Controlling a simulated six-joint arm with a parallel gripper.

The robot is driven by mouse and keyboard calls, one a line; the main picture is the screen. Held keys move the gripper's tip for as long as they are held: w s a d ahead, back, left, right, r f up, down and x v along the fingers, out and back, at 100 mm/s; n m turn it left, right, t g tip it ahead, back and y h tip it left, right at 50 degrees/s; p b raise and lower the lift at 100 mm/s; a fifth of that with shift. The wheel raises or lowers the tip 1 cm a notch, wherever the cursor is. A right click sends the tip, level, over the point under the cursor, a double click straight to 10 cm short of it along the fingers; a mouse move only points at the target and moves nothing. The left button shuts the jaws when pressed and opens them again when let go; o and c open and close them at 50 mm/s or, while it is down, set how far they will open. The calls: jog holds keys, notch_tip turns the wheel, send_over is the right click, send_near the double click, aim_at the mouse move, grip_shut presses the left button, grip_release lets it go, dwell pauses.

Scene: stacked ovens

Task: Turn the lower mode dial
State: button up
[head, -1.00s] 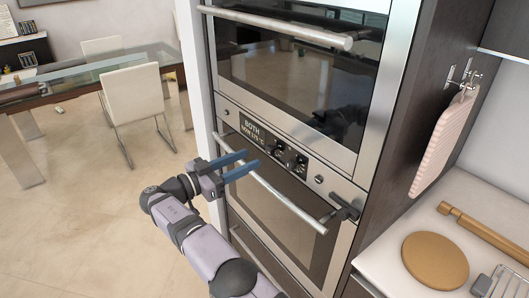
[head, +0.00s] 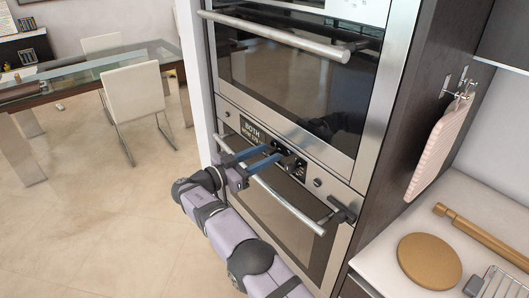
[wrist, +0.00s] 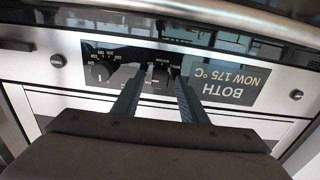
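The lower oven's control panel (head: 230,110) carries a display (wrist: 225,84) reading "BOTH NOW 175 °C" and two dark dials. One dial (wrist: 158,78) is beside the display. The other dial (wrist: 100,72) is farther from it and clear of my fingers. I cannot tell from the small labels which one is the mode dial. My gripper (head: 275,155) is at the panel front, and its two blue fingers are apart. In the wrist view the dial beside the display appears between the fingertips (wrist: 162,88). I cannot tell whether they touch it.
A long handle bar (head: 285,205) crosses the lower oven door just below the panel. The upper oven's handle (head: 275,36) juts out above. A counter at right holds a round board (head: 430,262) and a rolling pin (head: 475,230).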

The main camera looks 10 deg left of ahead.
grip_shut()
